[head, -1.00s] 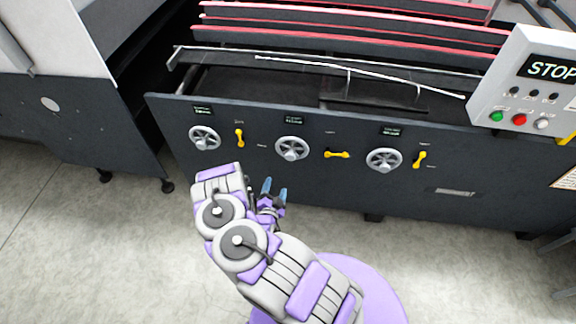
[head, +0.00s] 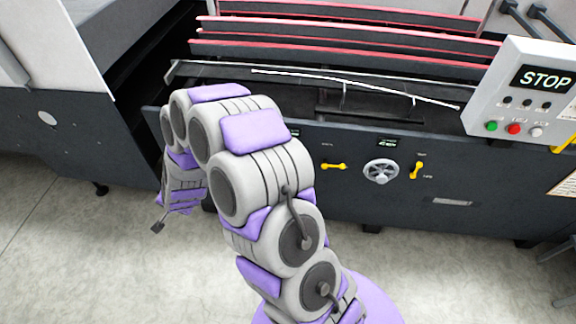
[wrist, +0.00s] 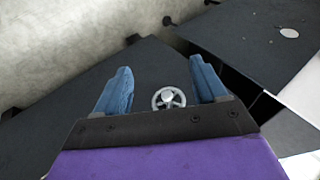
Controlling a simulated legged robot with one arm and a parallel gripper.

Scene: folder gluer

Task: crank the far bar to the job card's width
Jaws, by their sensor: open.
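My gripper (wrist: 160,66) is open and empty in the wrist view, its two blue fingers spread. A silver handwheel (wrist: 168,98) shows between the fingers, beyond them; it looks like the left wheel, and no contact is visible. In the head view my arm hides the left and middle wheels and the gripper's fingers. The right handwheel (head: 381,171) is clear, with a small dark display (head: 387,142) above it, too small to read. Red-edged bars (head: 345,43) run across the machine; which is the far bar I cannot tell. No job card is readable.
Yellow levers (head: 334,167) sit on the dark front panel (head: 345,200). A grey control box (head: 530,95) reading STOP stands at right. A dark cabinet (head: 60,150) stands at left, with a gap before the panel. The floor (head: 70,260) in front is clear.

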